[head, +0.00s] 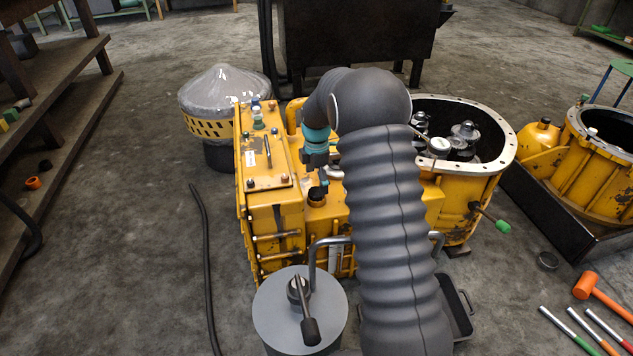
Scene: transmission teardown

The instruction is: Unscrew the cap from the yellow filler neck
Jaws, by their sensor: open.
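A small black cap (316,194) sits on the yellow filler neck, which is little more than a yellow rim under it, on top of the yellow transmission housing (275,215). My arm reaches over the housing from the front right, and its teal-banded wrist points down. My gripper (323,178) is small and dark in the head view, just above the cap and slightly to its right. It is open, with nothing visible held in it. The fingertips are hard to make out, and I cannot tell whether they touch the cap.
A round open yellow bell housing (478,205) with metal parts inside adjoins on the right. A green-tipped lever (502,226) sticks out of it. A grey round canister (275,318) stands in front. An orange mallet (600,295) and several rods lie at the lower right. A plastic-covered drum (222,90) stands behind left.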

